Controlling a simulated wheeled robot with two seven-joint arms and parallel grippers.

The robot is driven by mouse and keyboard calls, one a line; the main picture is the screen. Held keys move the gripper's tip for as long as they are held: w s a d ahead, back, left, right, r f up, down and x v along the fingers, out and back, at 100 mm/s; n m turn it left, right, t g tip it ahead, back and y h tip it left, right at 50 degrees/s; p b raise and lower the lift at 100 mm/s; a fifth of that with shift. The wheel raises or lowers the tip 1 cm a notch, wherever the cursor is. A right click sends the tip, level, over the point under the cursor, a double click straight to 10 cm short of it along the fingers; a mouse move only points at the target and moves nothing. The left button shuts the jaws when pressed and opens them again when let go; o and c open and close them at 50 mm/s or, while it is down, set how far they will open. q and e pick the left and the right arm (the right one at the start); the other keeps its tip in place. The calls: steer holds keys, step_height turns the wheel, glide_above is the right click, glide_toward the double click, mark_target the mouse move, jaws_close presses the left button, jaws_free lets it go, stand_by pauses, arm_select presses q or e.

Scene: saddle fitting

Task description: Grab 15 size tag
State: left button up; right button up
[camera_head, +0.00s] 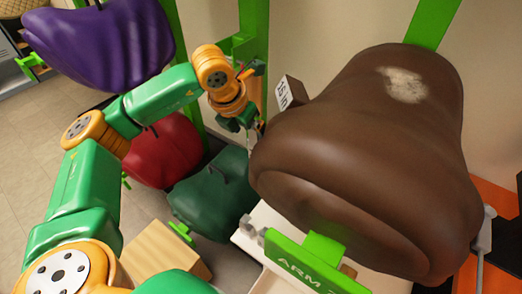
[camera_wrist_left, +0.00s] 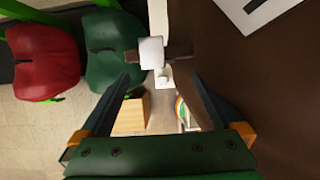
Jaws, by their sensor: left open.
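The size tag (camera_head: 287,93) is a small brown block with a white face and a dark printed number, upright at the upper left side of the big brown saddle (camera_head: 350,140). The number is too small to read surely. My left gripper (camera_head: 256,133) is just left of and below the tag, apart from it. In the left wrist view, my left gripper (camera_wrist_left: 158,78) has its fingers spread and nothing between them. A white printed face (camera_wrist_left: 262,12), likely the tag, shows at the top right edge, outside the fingers. My right gripper is not in view.
Green (camera_head: 215,195), red (camera_head: 165,150) and purple (camera_head: 105,45) saddles hang at the left. A wooden box (camera_head: 165,255) stands on the floor. A green "ARM" bar (camera_head: 305,265) is in front of the brown saddle. A white-ended brown bar (camera_wrist_left: 151,52) lies ahead of my fingers.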

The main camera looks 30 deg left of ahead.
mark_target(255, 141)
arm_select(q)
step_height(255, 141, down, 3)
steer(key=shift+w+d+r+b, duration=0.1)
steer(key=shift+w+r+b, duration=0.05)
steer(key=shift+b, duration=0.3)
steer(key=b+x, duration=0.1)
steer(key=x, duration=0.2)
steer(key=w+b+x, duration=0.1)
steer(key=x, duration=0.1)
steer(key=shift+w, duration=0.1)
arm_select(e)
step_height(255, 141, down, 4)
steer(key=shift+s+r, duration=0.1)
arm_select(q)
steer(key=c, duration=1.5)
steer(key=shift+o, duration=0.2)
